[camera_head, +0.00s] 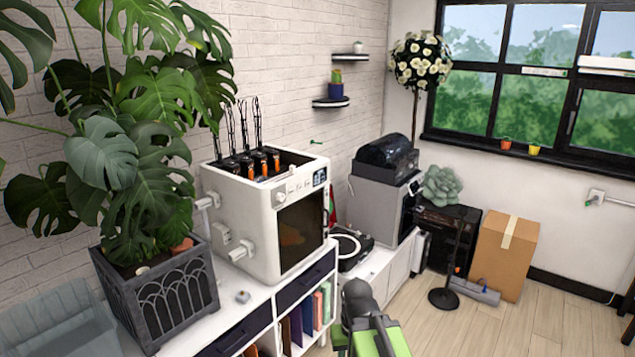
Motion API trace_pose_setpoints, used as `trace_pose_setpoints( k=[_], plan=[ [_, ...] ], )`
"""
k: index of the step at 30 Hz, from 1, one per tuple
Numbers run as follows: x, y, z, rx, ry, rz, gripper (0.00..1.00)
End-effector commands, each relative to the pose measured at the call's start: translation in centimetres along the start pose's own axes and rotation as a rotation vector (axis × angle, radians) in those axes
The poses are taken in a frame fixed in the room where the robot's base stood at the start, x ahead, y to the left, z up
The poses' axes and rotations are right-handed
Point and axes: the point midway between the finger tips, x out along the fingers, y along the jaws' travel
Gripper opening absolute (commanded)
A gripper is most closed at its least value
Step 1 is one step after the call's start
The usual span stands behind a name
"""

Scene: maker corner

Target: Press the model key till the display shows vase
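A white box-shaped machine (248,225), which looks like a 3D printer, stands on the white cabinet left of centre. A small dark display (319,177) sits at the upper right of its front; its content is too small to read. Small marks or keys (299,187) lie in a row left of the display, and I cannot tell which is the model key. A round white knob (281,196) is at the front's upper left. My grey and green arm rises at the bottom centre; its end, my gripper (356,290), is below and right of the machine, apart from it. Its fingers are not clear.
A large plant in a grey planter (170,298) stands left of the machine. A turntable (352,247) and a grey machine (382,205) stand to its right. A cardboard box (505,255) and a black stand (444,297) are on the floor. Wooden floor (540,325) is free at lower right.

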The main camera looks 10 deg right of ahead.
Motion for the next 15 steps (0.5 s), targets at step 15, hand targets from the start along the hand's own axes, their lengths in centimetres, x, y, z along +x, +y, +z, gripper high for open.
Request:
trace_pose_setpoints(
  k=[15],
  plan=[
    [0.00, 0.00, 0.00, 0.000, 0.000, 0.000, 0.00]
  ],
)
